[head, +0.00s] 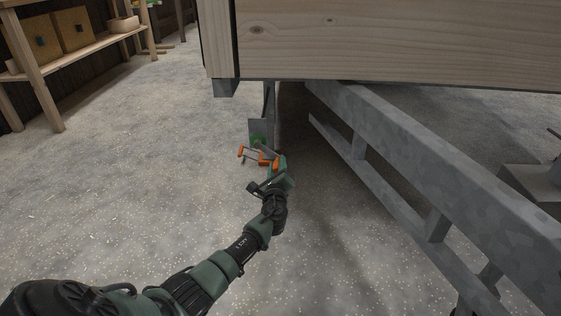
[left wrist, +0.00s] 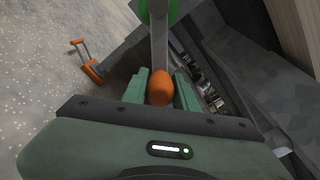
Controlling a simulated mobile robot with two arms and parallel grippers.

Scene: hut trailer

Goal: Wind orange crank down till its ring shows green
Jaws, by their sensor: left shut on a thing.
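The crank's orange knob (left wrist: 160,88) sits between the fingers of my left gripper (left wrist: 161,92) in the left wrist view, and the gripper is shut on it. A grey crank arm (left wrist: 160,48) runs up from the knob to a ring that shows green (left wrist: 158,8), cut by the top edge. In the head view the green ring (head: 257,139) shows small by a grey plate under the trailer's corner. The knob (head: 277,161) is partly covered by my left gripper (head: 279,169). My right gripper is out of view.
The trailer's wooden body (head: 400,45) hangs above, with a grey steel frame (head: 430,165) to the right. A wooden shelf (head: 85,50) stands far left.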

